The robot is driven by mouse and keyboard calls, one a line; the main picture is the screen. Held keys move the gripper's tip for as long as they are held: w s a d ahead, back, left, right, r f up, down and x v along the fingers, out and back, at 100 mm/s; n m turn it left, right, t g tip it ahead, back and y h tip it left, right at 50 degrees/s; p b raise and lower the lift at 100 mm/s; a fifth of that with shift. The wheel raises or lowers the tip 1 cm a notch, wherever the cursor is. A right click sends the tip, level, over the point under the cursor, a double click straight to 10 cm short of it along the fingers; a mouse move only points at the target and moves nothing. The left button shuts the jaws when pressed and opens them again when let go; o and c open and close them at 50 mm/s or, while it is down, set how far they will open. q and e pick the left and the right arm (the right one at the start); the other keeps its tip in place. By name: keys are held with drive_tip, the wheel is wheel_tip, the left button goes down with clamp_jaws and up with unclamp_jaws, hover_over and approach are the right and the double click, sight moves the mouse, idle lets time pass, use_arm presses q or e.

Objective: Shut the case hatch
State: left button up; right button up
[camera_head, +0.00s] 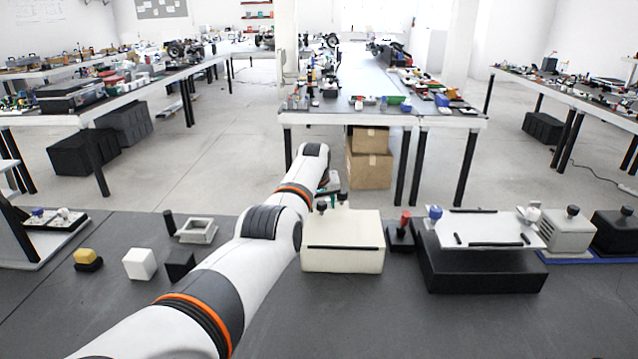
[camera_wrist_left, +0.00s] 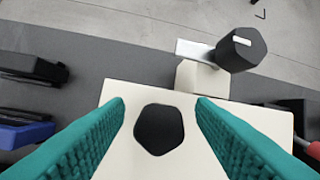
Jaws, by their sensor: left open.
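The cream case (camera_head: 343,262) stands on the dark bench in front of me, right of my left arm. Its top looks flat, with a thin black strip near the front edge; I cannot tell whether the hatch is fully down. Two dark knobs show at its far side, one of them a black knob (camera_head: 342,198). My left gripper (camera_wrist_left: 159,106) is open over the cream surface. A black five-sided knob (camera_wrist_left: 162,129) shows between its teal fingers, with gaps on both sides. A larger dark knob (camera_wrist_left: 242,48) stands beyond on a pale bracket. My left arm partly hides the gripper in the head view.
Right of the case are a red-topped joystick (camera_head: 403,224) and a black box with a white panel (camera_head: 480,280). On the left lie a white cube (camera_head: 139,264), a yellow-topped button (camera_head: 86,258) and a grey frame (camera_head: 196,231). The bench front is clear.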

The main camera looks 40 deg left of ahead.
use_arm(q)
drive_tip(key=shift+p+v, duration=1)
drive_tip(key=shift+v, duration=0.1)
drive_tip(key=shift+s+r, duration=0.15)
drive_tip(key=shift+r, duration=0.2)
drive_tip(key=v, duration=0.8)
drive_tip(key=shift+r+b, duration=0.2)
drive_tip(key=shift+b, duration=0.15)
drive_tip(key=shift+d, duration=0.1)
